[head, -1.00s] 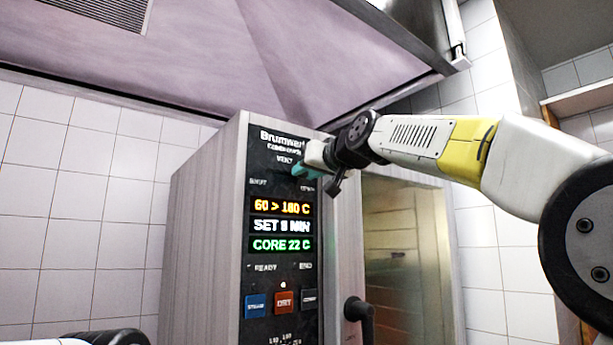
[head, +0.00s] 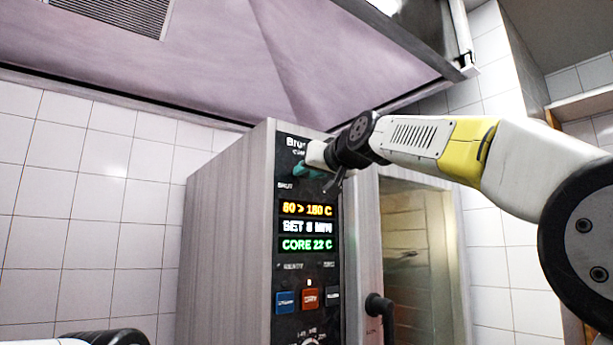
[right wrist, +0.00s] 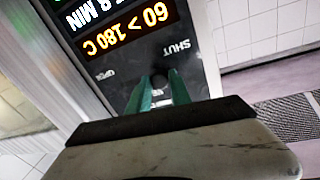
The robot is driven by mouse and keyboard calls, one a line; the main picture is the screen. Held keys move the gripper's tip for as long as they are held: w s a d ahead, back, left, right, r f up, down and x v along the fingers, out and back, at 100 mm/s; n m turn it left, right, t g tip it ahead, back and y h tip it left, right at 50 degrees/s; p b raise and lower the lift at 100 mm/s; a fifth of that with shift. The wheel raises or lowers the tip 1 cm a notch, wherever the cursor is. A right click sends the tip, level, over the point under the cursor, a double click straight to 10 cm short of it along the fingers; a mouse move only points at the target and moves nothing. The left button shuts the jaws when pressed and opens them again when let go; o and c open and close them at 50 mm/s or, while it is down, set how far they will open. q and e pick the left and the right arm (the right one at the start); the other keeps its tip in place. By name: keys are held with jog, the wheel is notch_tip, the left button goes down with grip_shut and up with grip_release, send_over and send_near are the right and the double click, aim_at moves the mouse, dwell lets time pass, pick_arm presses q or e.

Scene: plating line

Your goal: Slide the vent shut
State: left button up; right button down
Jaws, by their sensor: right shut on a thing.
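The oven's dark control panel (head: 305,240) faces me in the head view, with the vent control near its top. My right gripper (head: 303,170) is at that control and covers the knob and the OPEN label in this view. In the right wrist view, its two green fingers (right wrist: 159,90) are shut on a small dark vent knob (right wrist: 160,82). The knob stands nearer the SHUT label (right wrist: 177,50) than the OPEN label (right wrist: 105,75). My left gripper is not in view; only part of my left arm shows at the lower left.
The panel has lit displays (head: 307,227) and coloured buttons (head: 310,299) below the vent. The oven's glass door (head: 420,270) and black handle (head: 379,305) are to the right. A metal hood (head: 220,60) hangs above. White tiled wall (head: 90,220) lies behind.

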jog(key=shift+s+a+f, duration=0.1)
jog(key=shift+a, duration=0.05)
jog(key=c, duration=1.2)
grip_release()
jog(key=shift+s+a, duration=0.1)
jog(key=v, duration=0.7)
jog(key=shift+s+d, duration=0.25)
jog(key=shift+s, duration=0.1)
